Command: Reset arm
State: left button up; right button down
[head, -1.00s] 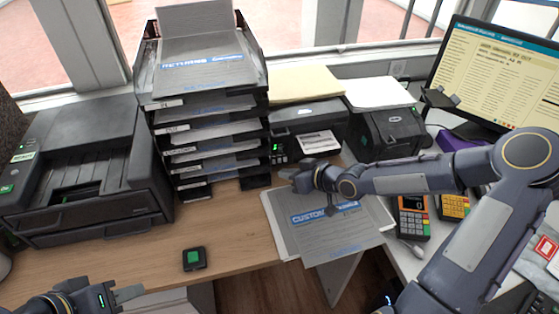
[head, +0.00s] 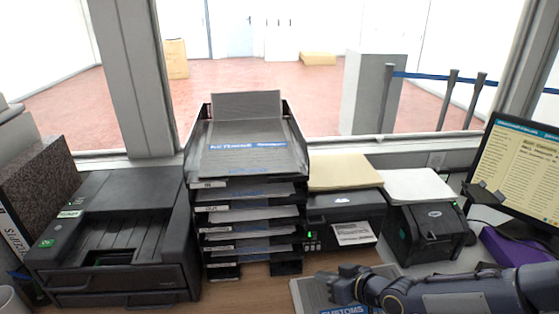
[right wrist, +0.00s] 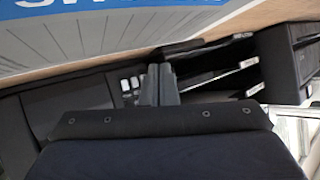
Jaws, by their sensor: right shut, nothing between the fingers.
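My right gripper (head: 340,284) is low in the head view, above the grey customs sheet (head: 308,292) near the counter's edge. Its arm comes in from the lower right. In the right wrist view its fingers (right wrist: 159,84) are together with nothing between them. The sheet with its blue band also fills the top of that view (right wrist: 100,40). I cannot tell whether the fingers touch the sheet. My left gripper is not in view.
A black tray stack (head: 251,190) with a returns sheet on top stands in the middle. A large black printer (head: 115,240) is at left. Two smaller printers, one here (head: 345,212) and one here (head: 425,230), stand right of the stack. A monitor (head: 520,170) is at far right.

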jog(key=s+d+r+m+g+h+p, duration=0.35)
jog(key=s+d+r+h+p, duration=0.35)
jog(key=s+r, duration=0.6)
jog(key=s+a+r+m+y, duration=0.1)
jog(key=s+r, duration=0.2)
jog(key=s, duration=0.3)
jog(key=s+a+r+m+y+p, duration=0.1)
jog(key=s+r+m+y, duration=0.1)
jog(key=s, duration=0.3)
jog(key=shift+s+a+r, duration=0.15)
jog(key=shift+s+r, duration=0.2)
jog(key=shift+r, duration=0.25)
